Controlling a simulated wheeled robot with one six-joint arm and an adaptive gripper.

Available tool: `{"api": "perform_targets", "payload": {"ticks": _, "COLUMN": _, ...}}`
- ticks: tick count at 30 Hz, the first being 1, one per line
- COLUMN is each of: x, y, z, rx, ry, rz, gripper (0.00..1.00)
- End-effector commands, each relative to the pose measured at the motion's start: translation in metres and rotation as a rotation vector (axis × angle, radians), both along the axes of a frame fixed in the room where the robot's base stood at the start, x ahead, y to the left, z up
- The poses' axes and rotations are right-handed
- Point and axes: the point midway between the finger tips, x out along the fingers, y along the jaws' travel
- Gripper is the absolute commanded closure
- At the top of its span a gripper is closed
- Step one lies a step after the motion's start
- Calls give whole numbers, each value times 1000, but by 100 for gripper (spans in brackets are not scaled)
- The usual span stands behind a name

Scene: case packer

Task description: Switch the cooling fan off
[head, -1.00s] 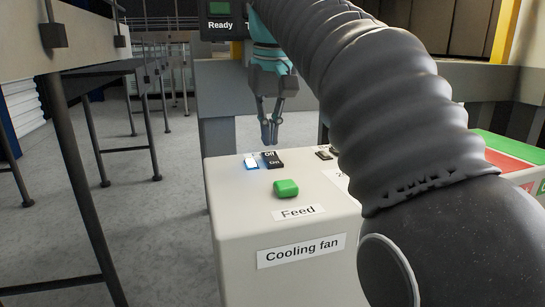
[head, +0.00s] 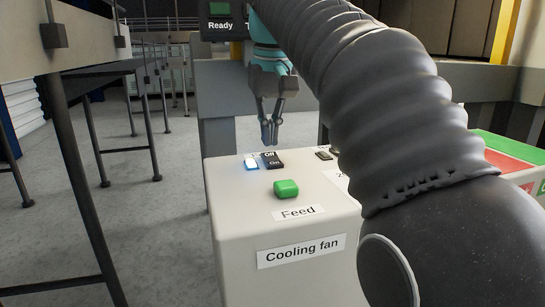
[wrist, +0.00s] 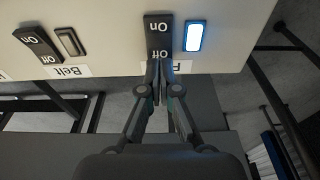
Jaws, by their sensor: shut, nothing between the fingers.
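The console front carries a "Cooling fan" label (head: 301,251). On its top, near the far edge, is a black On/Off rocker switch (head: 273,161); it also shows in the wrist view (wrist: 158,30). Beside it a lamp (head: 251,163) is lit blue-white, and it glows in the wrist view (wrist: 194,36). My gripper (head: 269,142) is shut and empty, pointing down just beyond the rocker's Off end. In the wrist view its fingertips (wrist: 157,66) overlap that end and partly hide a label beginning with F. I cannot tell whether they touch the rocker.
A green button (head: 286,188) with a "Feed" label (head: 298,212) stands nearer on the console. Another rocker (wrist: 37,42) with an unlit lamp (wrist: 69,42) and a "Belt" label lies to one side. My arm hides the console's right part. Open floor (head: 170,200) lies left.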

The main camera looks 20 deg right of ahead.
Motion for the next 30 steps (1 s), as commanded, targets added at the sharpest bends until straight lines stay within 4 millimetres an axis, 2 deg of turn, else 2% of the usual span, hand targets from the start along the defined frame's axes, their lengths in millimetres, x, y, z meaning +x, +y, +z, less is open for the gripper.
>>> {"api": "perform_targets", "payload": {"ticks": 30, "x": 0, "y": 0, "z": -13, "rx": 0, "ry": 0, "rz": 0, "gripper": 100}}
